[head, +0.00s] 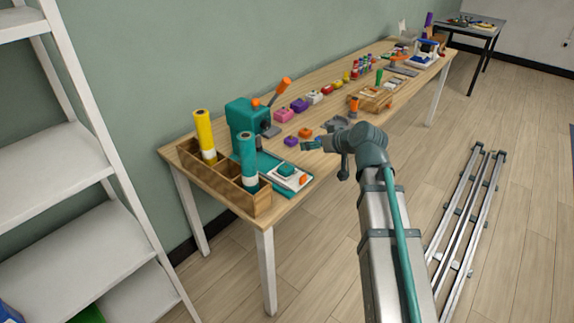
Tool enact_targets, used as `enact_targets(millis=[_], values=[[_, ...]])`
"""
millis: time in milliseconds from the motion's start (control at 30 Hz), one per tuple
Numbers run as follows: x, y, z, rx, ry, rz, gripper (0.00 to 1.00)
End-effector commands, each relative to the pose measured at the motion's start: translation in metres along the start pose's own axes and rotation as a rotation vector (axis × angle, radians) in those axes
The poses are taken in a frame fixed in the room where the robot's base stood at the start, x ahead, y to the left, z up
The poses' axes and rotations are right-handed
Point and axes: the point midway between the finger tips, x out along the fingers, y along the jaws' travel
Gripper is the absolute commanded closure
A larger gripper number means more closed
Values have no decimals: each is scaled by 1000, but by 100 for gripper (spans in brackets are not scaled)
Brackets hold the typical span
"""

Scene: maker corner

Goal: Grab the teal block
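The teal block (287,169) lies at the near end of the wooden table, on a white pad (294,184) on a teal mat (271,193). A small orange block (304,179) is beside it on the pad. My gripper (306,145) is over the table, behind and a little right of the teal block, apart from it. It points left, close to a purple block (290,141). The fingers are too small to tell whether they are open or shut.
A wooden box (262,203) with yellow (204,130) and teal (247,150) rolls stands left of the teal block. Several coloured blocks and tools line the table. A white shelf (75,159) is at far left.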

Motion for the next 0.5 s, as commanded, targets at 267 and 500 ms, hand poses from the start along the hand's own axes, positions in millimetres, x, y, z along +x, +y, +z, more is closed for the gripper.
enact_targets(millis=[267, 500], values=[[54, 23, 52, -131, -59, -273, 19], [54, -3, 52, -360, 36, -425, 19]])
